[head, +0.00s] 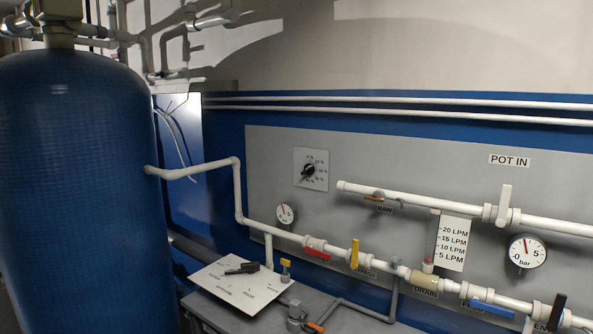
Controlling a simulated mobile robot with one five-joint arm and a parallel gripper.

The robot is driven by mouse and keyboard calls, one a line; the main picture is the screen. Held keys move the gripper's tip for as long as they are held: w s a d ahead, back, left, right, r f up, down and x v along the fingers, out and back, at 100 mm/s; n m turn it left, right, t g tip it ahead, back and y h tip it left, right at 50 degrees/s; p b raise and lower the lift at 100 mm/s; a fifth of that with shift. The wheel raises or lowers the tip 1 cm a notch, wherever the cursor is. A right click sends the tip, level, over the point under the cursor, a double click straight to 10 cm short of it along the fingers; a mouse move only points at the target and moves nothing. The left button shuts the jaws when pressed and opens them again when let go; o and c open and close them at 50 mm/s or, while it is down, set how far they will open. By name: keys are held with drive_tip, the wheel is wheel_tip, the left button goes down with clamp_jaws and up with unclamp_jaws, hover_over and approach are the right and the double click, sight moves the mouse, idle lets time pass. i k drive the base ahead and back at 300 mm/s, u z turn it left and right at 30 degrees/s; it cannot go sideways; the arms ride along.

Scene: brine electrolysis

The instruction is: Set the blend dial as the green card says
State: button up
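A small black dial (308,171) sits on a square white plate (299,158) on the grey wall panel, left of the middle. Small marks, seemingly percentages, stand around it. The black knob lies slantwise, but its exact setting is too small to read. I take it for the blend dial, though I cannot read a name on it. I see no green card in this view. My gripper is not in view.
A large blue tank (75,190) stands at the left. White pipes with coloured valve handles, including a yellow one (354,254), run along the panel (290,140). A white plate with a black lever (241,268) lies on a grey box below. A pressure gauge (527,252) is at right.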

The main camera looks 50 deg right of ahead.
sight(309, 169)
drive_tip(key=i, duration=1.3)
drive_tip(key=u, duration=0.05)
